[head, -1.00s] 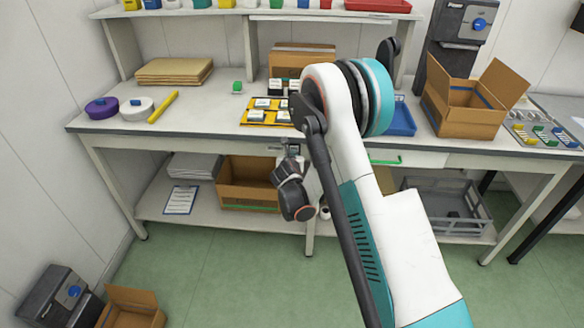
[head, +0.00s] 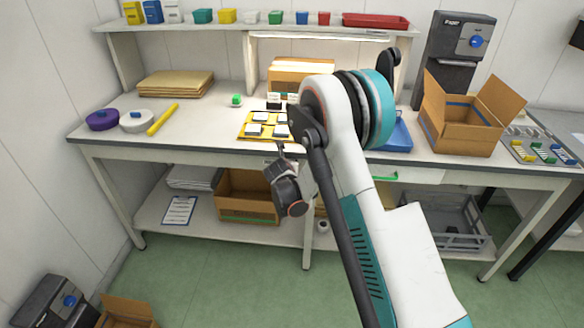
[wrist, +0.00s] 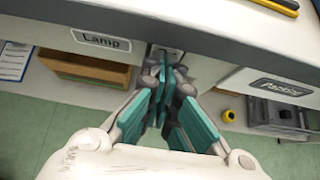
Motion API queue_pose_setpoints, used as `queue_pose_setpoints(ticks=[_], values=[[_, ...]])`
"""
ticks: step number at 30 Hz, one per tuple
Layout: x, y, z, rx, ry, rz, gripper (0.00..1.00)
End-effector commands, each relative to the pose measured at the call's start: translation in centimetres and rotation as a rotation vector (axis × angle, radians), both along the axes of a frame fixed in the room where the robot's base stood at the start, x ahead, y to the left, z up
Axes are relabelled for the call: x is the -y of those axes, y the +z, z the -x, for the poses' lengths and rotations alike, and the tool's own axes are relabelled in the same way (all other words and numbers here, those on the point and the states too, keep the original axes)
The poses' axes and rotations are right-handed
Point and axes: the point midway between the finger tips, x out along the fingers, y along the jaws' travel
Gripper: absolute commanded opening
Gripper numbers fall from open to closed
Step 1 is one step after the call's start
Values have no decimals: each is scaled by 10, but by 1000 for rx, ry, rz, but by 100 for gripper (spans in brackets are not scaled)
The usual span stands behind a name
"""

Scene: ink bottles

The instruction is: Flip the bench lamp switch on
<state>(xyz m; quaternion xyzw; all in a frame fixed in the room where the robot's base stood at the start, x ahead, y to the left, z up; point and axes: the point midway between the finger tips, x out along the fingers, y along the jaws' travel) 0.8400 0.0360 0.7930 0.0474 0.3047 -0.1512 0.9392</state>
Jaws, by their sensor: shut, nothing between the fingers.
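The bench lamp is a long strip (head: 320,38) under the raised shelf in the head view; it looks bright white, and the wall below it is lit. In the wrist view a "Lamp" label (wrist: 101,40) is on the bench's front edge. A small grey switch plate (wrist: 172,52) is right of the label, mostly hidden behind my fingers, so the switch lever's position cannot be seen. My gripper (wrist: 163,60) is shut and empty, with its tips at or very near the plate; contact cannot be told. In the head view my gripper (head: 281,150) is at the bench's front edge.
A "Packing" label (wrist: 281,87) is on the same edge to the right. On the bench (head: 205,128) are a yellow tray (head: 247,131) with white-topped bottles, an open carton (head: 460,130) and tape rolls. A lower shelf (head: 150,208) holds a cardboard box (head: 245,205).

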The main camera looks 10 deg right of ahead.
Motion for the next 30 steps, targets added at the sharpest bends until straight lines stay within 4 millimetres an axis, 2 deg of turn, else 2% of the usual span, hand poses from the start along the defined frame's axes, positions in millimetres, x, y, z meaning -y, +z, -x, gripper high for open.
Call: queue_pose_setpoints(ticks=[12, 23, 30], values=[[2, 15, 0, 1, -3, 0, 0], [2, 17, -1, 4, -1, 2, 0], [-11, 14, 8, 2, -2, 1, 0]])
